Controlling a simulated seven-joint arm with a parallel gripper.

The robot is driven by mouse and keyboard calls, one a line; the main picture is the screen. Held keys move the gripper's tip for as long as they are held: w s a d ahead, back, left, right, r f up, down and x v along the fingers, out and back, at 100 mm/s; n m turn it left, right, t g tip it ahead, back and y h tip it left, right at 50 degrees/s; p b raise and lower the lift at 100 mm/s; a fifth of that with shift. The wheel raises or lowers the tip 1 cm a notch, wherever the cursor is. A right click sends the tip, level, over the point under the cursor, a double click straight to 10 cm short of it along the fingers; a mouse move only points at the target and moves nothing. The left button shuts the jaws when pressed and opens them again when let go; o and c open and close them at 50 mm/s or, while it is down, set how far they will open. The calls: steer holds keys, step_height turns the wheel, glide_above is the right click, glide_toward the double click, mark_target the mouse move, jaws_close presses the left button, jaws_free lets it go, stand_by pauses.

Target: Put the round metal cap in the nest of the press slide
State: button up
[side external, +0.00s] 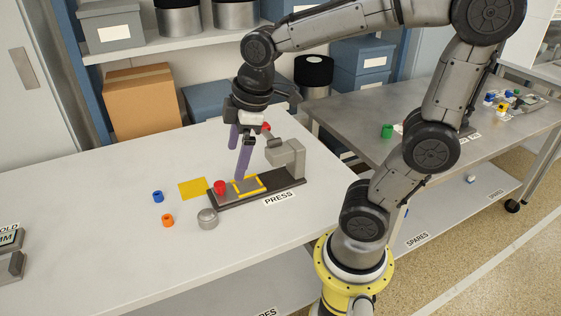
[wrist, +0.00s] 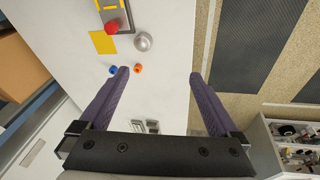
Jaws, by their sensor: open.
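The round metal cap (side external: 207,219) is a grey, dome-topped piece lying on the white table in front of the press's left end; it also shows in the wrist view (wrist: 143,42). The press (side external: 288,160) has a dark base carrying a slide (side external: 247,184) with a yellow outline and a red knob (side external: 219,187) at its left end. The slide is partly visible at the top edge of the wrist view (wrist: 121,12). Details of the nest are too small to tell. My gripper (side external: 238,165) is open and empty above the slide, away from the cap. In the wrist view its fingers (wrist: 159,74) are wide apart.
A blue piece (side external: 158,196) and an orange piece (side external: 168,220) lie left of the cap. A flat yellow square (side external: 193,188) lies behind them. A grey fixture (side external: 12,255) stands at the far left. The table between is clear. Boxes (side external: 145,100) stand at the back.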

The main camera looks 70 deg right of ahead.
steer(key=s+a+m+t, duration=0.1)
steer(key=s+m+t, duration=0.1)
steer(key=s+m, duration=0.4)
steer(key=s, duration=0.3)
steer(key=shift+r, duration=0.4)
steer(key=shift+o, duration=0.2)
steer(key=shift+s+f+m, duration=0.15)
steer(key=shift+s+m, duration=0.25)
steer(key=shift+m, duration=0.1)
